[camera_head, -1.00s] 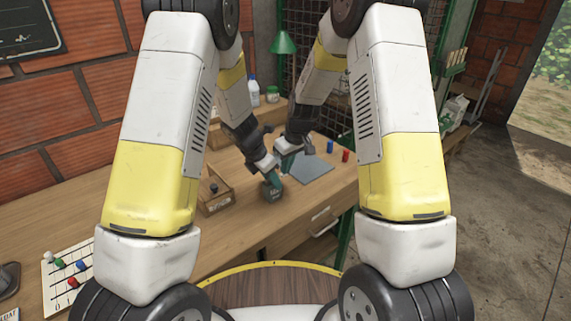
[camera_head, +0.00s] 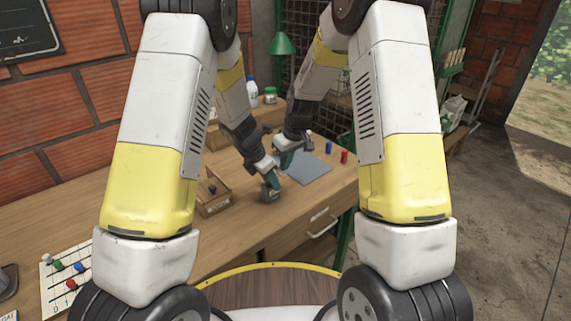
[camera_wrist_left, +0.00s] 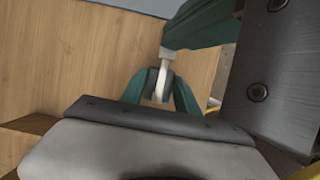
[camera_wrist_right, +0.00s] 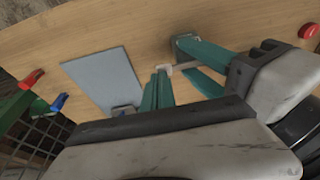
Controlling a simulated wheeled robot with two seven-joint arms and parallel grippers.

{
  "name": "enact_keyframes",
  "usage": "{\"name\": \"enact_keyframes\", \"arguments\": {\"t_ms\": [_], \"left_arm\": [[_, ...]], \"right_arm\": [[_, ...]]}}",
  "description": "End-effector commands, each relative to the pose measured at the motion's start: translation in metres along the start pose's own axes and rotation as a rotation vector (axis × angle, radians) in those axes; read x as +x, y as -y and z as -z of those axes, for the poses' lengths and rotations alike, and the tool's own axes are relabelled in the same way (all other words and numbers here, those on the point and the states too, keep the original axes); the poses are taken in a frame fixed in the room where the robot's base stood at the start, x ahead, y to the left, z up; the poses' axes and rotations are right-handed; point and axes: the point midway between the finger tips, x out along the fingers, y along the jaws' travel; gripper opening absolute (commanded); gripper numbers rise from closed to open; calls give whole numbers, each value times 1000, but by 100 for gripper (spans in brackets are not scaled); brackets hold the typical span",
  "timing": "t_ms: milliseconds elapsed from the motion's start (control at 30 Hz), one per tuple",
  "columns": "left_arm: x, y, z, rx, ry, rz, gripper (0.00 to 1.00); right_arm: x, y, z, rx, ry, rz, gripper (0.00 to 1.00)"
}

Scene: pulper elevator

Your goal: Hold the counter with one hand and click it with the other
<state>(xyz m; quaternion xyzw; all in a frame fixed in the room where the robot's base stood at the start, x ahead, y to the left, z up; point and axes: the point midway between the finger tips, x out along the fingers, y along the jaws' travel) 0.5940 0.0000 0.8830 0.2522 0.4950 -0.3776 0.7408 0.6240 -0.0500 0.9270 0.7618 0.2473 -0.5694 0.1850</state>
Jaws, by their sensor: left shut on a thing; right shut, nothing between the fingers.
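My left gripper (camera_head: 270,190) is low over the bench and shut on the counter, a small grey-white piece (camera_wrist_left: 162,80) between its teal fingertips in the left wrist view. Most of the counter is hidden by the fingers. It also shows in the right wrist view (camera_wrist_right: 184,66). My right gripper (camera_head: 284,162) is shut and empty, just behind the left one. In the right wrist view its closed teal fingertips (camera_wrist_right: 158,85) are right beside the counter. I cannot tell whether they touch it.
A grey mat (camera_head: 308,168) lies on the bench just beyond the grippers, with a blue item (camera_head: 329,147) and a red item (camera_head: 344,157) to its right. A wooden box (camera_head: 213,207) stands left of the grippers. A white board (camera_head: 52,294) with coloured pieces lies at the front left.

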Motion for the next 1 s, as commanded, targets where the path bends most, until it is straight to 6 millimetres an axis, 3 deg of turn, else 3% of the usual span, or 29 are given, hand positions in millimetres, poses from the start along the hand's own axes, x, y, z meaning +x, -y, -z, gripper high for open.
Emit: {"name": "enact_keyframes", "arguments": {"t_ms": [167, 500, 700, 1000], "left_arm": [[0, 0, 0, 0, 0, 0, 0], [0, 0, 0, 0, 0, 0, 0], [0, 0, 0, 0, 0, 0, 0], [0, 0, 0, 0, 0, 0, 0]], "right_arm": [[-15, 0, 6, -2, -3, -1, 0], [-90, -1, 12, 1, -5, -2, 0], [-124, -1, 12, -1, -4, -2, 0], [-138, 0, 11, 0, 0, 0, 0]]}}
